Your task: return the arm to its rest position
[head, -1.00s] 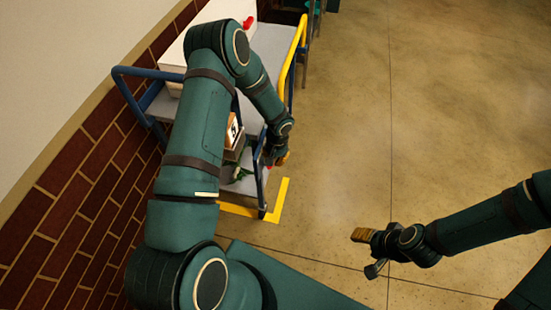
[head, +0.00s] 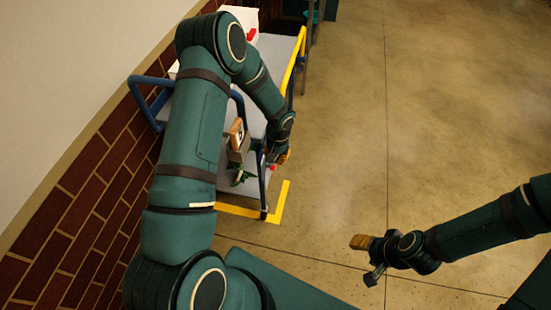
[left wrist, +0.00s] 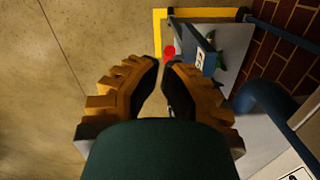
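My left arm reaches over the cart, and its left gripper (head: 283,157) is by the cart's near right corner. In the left wrist view the left gripper (left wrist: 161,66) has its two yellow-and-black fingers converging to almost touching tips, with nothing visible held. A small red item (left wrist: 169,52) shows just beyond the tips, apart from them. My right gripper (head: 358,242) hangs over open floor at the lower right. Its yellow fingers are seen from the side, so their opening is hidden.
A brick wall (head: 80,185) stands left. Floor at right is clear.

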